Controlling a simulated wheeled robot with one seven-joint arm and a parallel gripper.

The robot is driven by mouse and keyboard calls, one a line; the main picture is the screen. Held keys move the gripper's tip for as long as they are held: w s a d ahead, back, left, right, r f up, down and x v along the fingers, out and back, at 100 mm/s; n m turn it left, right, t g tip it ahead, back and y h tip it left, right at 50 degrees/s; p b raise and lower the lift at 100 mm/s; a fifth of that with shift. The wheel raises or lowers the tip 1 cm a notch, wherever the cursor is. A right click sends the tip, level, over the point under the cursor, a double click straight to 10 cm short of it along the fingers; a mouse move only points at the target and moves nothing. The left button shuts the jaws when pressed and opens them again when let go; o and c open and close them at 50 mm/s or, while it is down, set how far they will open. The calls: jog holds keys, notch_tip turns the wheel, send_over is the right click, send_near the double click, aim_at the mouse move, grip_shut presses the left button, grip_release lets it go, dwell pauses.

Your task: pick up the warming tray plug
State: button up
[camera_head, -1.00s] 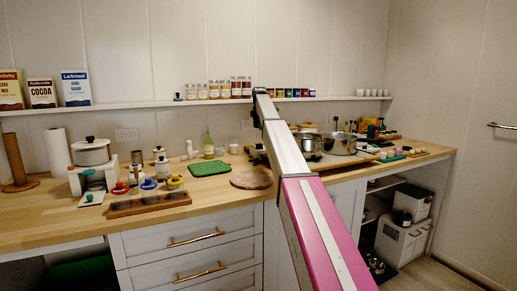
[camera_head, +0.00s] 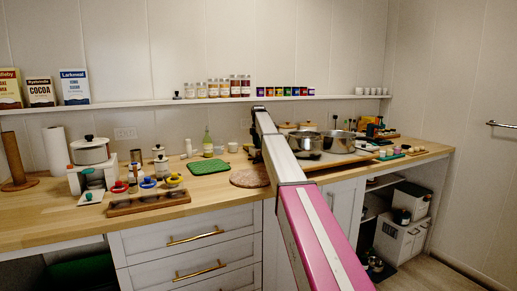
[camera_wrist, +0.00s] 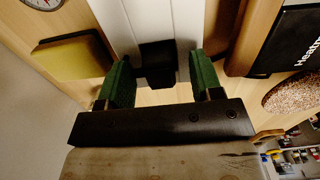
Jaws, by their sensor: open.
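In the wrist view, my gripper (camera_wrist: 157,85) has its two green fingers apart, one on each side of a small black block that looks like the plug (camera_wrist: 157,62). The block sits against a white panelled surface, and I cannot tell whether the fingers touch it. A black box with white lettering starting "Heath" (camera_wrist: 290,42) is at the right; I cannot tell whether it is the warming tray. In the head view, my arm hides most of the gripper and the plug.
A yellow block (camera_wrist: 75,60) lies left of the fingers, and a speckled round mat (camera_wrist: 292,92) lies right. In the head view, pots (camera_head: 338,141) stand right of my arm on the counter. A green mat (camera_head: 209,167) and a round board (camera_head: 250,178) lie to its left.

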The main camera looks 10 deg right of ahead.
jog(key=c, duration=1)
jog(key=shift+r, duration=0.15)
jog(key=shift+r, duration=0.55)
jog(key=r, duration=0.1)
jog(key=a+r, duration=0.1)
jog(key=r, duration=0.1)
jog(key=shift+s+r, duration=0.15)
jog(key=shift+r, duration=0.05)
jog(key=s+a+r, duration=0.3)
jog(key=a+r, duration=0.7)
jog(key=r, duration=0.1)
jog(key=shift+s+r, duration=0.2)
